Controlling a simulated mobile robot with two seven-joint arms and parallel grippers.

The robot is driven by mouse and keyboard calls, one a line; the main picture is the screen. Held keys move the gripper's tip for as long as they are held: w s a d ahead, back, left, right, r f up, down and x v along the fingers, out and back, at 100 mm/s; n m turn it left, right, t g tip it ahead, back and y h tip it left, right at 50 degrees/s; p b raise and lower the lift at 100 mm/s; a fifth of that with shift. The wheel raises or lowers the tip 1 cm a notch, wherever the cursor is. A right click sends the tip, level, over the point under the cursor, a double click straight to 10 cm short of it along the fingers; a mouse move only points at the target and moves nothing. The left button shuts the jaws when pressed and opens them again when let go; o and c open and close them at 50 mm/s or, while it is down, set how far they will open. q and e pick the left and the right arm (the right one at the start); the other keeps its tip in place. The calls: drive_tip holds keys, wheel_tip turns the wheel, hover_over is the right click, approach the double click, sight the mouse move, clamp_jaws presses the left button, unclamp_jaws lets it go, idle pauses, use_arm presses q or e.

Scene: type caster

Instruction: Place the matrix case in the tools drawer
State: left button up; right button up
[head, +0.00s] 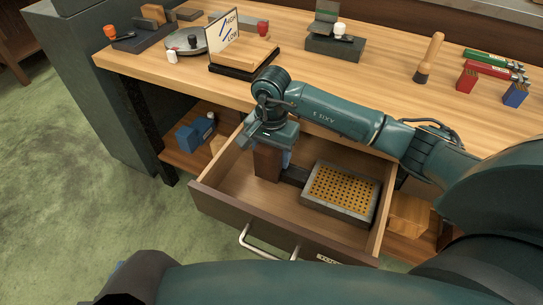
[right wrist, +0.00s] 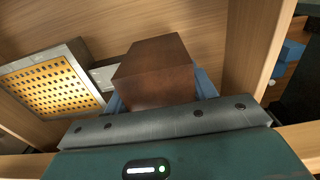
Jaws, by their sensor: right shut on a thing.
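The matrix case (head: 341,192), a grey frame with a yellow perforated grid, is in the right part of the open drawer (head: 229,199). It also shows at the left in the right wrist view (right wrist: 47,86). My right gripper (head: 276,153) points down into the drawer, left of the grid. It is shut on a brown block (right wrist: 153,72), which sits between its blue fingers. A dark bar (head: 294,175) runs from the block towards the case; I cannot tell whether they are joined, or whether block and case touch the drawer floor. My left gripper is not in view.
The wooden bench top (head: 385,62) is above and behind the drawer, carrying a HIGH/LOW sign (head: 223,32), a wooden-handled tool (head: 429,58) and several small blocks. The drawer walls stand close around the right gripper. A lower shelf (head: 186,160) holds a blue object.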

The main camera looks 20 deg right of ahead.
drive_tip(key=shift+f, duration=0.45)
drive_tip(key=shift+f, duration=0.15)
drive_tip(key=o, duration=1.1)
drive_tip(key=shift+r, duration=0.4)
wheel_tip(320, 180, up, 11)
drive_tip(key=shift+r+p, duration=0.2)
drive_tip(key=shift+p, duration=0.5)
